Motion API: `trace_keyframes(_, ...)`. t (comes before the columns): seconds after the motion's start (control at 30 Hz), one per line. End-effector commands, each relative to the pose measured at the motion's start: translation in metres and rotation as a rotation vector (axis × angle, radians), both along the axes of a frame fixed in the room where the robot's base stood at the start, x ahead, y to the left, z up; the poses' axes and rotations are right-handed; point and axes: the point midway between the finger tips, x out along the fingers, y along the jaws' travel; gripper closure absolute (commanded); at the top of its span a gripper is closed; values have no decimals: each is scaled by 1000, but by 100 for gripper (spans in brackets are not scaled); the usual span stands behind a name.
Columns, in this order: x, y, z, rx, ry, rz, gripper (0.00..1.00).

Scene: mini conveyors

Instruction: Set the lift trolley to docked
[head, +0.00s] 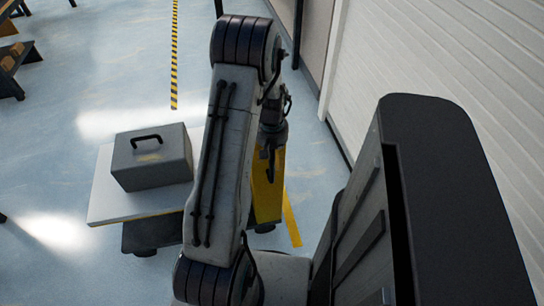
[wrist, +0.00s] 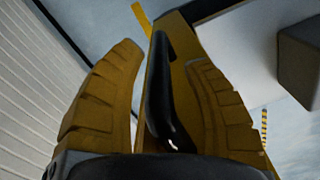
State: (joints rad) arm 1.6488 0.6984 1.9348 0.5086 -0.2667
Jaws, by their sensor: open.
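The lift trolley has a white platform (head: 110,200) in the head view, left of my arm, with a yellow upright part (head: 267,200) at its right end. In the wrist view this yellow part (wrist: 178,60) carries a black handle (wrist: 158,95). My gripper (wrist: 163,55) is open, with one finger on each side of the handle. The handle lies between the fingers, nearer the right one, and I cannot tell whether either touches it. In the head view my arm hides part of the trolley, and the fingers cannot be made out clearly.
A grey box with a black handle (head: 150,165) sits on the platform. A white ribbed wall (head: 440,50) runs along the right. A yellow floor strip (head: 291,220) lies beside the trolley, and a yellow-black line (head: 174,60) runs farther back. Open blue-grey floor lies to the left.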

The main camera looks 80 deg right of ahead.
Motion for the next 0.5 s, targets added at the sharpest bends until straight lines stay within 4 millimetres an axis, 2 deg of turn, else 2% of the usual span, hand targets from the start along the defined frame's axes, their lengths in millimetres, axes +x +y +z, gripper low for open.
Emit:
trace_keyframes(0.3, 0, 0, 0, 0, 0, 0, 54)
trace_keyframes(0.5, 0, 0, 0, 0, 0, 0, 72)
